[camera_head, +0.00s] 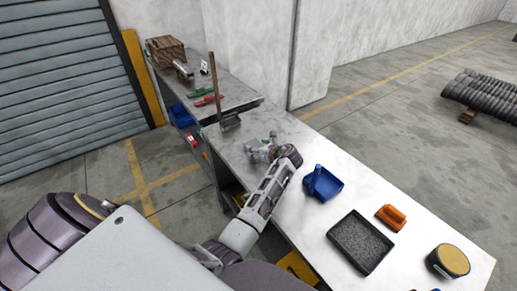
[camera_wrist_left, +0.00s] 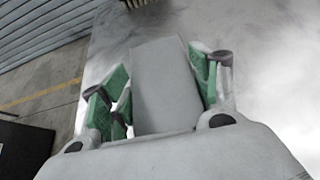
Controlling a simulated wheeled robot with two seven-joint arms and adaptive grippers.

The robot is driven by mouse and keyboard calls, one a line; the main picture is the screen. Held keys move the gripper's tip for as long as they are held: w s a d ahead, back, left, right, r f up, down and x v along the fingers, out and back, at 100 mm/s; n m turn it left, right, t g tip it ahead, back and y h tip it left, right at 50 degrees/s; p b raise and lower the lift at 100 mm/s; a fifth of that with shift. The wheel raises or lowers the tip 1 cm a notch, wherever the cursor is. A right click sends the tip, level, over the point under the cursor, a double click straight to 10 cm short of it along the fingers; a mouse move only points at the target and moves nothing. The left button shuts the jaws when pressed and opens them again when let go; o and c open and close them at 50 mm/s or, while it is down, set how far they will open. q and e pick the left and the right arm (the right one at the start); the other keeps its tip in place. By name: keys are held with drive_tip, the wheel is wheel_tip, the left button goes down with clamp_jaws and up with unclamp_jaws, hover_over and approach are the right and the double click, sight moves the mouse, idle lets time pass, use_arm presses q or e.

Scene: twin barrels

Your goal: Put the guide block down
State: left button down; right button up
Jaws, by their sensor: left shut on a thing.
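The guide block (camera_wrist_left: 163,82) is a plain grey block in the left wrist view. It stands between the two green-padded fingers of my left gripper (camera_head: 261,151), which is shut on it. In the head view the gripper is over the metal workbench (camera_head: 306,140), near its middle. The block is hard to make out there, and I cannot tell whether its underside touches the bench. My right gripper is not in view.
A hammer (camera_head: 230,122) stands on its head with its handle up, beyond my left gripper. A blue scoop-like tray (camera_head: 323,185), a black tray (camera_head: 336,235), an orange tool (camera_head: 391,216) and a round tin (camera_head: 448,260) lie nearer. Bare bench lies right of the gripper.

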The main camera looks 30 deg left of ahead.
use_arm(q)
drive_tip(key=c, duration=0.7)
unclamp_jaws()
drive_tip(key=o, duration=0.3)
drive_tip(key=shift+s, duration=0.1)
drive_tip(key=shift+o, duration=0.2)
drive_tip(key=shift+d+r, duration=0.2)
